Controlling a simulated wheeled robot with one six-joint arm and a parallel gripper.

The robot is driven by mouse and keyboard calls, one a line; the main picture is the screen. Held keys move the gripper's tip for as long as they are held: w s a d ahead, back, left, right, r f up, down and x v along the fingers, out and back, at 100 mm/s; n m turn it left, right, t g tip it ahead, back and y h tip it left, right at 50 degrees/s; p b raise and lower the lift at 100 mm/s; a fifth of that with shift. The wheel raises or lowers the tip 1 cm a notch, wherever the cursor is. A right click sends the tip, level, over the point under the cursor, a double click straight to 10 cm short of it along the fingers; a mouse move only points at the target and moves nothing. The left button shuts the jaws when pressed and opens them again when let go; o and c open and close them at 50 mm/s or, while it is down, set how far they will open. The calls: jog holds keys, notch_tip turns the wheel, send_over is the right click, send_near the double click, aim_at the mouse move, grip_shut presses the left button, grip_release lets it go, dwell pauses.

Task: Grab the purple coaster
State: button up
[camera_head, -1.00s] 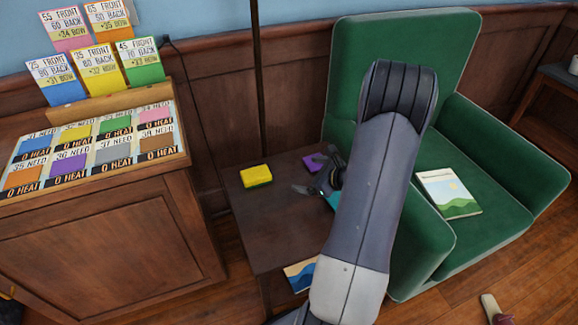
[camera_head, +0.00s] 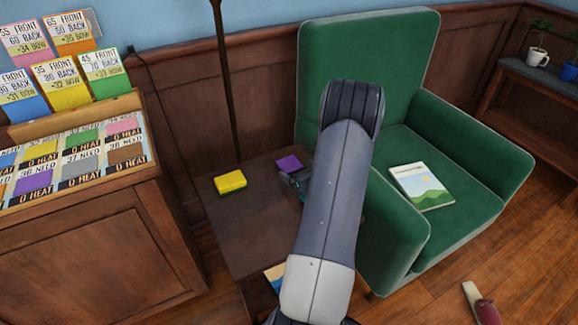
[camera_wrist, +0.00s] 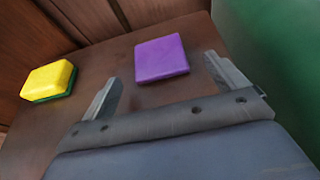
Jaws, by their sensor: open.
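The purple coaster (camera_head: 289,164) lies flat on the small dark side table (camera_head: 235,225), near its back edge beside the green armchair. In the wrist view the purple coaster (camera_wrist: 161,58) is a square just ahead of my gripper (camera_wrist: 163,82). My gripper is open, with one finger to the left of the coaster and the other to its right, and nothing is held. In the head view my gripper (camera_head: 296,181) is mostly hidden behind my arm, at the near side of the coaster.
A yellow and green sponge (camera_head: 230,182) lies on the table left of the coaster. The green armchair (camera_head: 385,70) stands close on the right, with a book (camera_head: 421,186) on its seat. A wood cabinet (camera_head: 90,255) with colored cards is at the left. A thin dark pole rises behind the table.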

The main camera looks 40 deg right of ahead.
aim_at(290, 164)
jog(key=x, duration=0.4)
jog(key=shift+w, duration=0.25)
jog(key=shift+c, duration=0.2)
jog(key=shift+r, duration=0.1)
jog(key=c, duration=1.1)
